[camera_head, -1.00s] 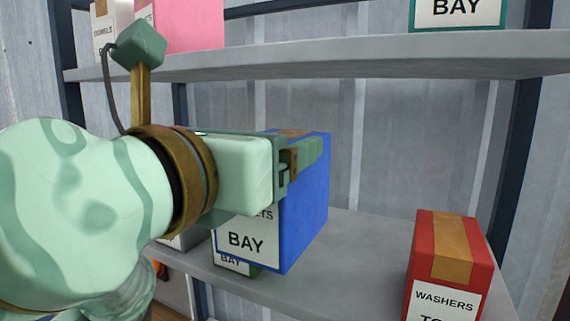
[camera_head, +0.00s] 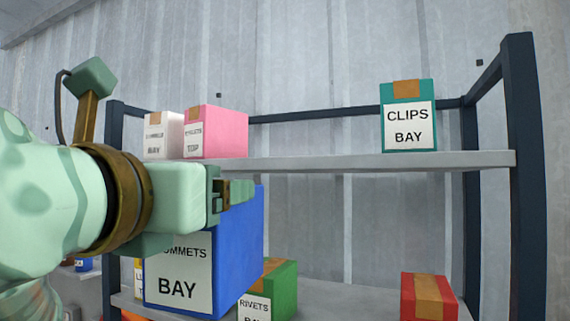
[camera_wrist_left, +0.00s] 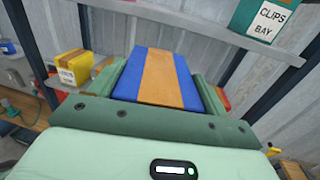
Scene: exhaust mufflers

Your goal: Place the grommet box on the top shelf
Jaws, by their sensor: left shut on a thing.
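The grommet box is a blue box (camera_head: 240,255) with a white label whose visible letters read "OMMETS BAY". My left gripper (camera_head: 235,192) is shut on it near its top and holds it in front of the shelves, its top below the top shelf board. In the left wrist view the box's blue top with a tan tape strip (camera_wrist_left: 158,77) sits between the two fingers (camera_wrist_left: 158,85). The top shelf (camera_head: 330,161) is a grey board with a bare stretch in its middle. My right gripper is not in view.
On the top shelf, a white box (camera_head: 163,136) and a pink box (camera_head: 222,132) stand left, a teal clips box (camera_head: 409,115) right. A green rivets box (camera_head: 275,285) and a red box (camera_head: 428,297) are lower. A dark post (camera_head: 525,180) bounds the right.

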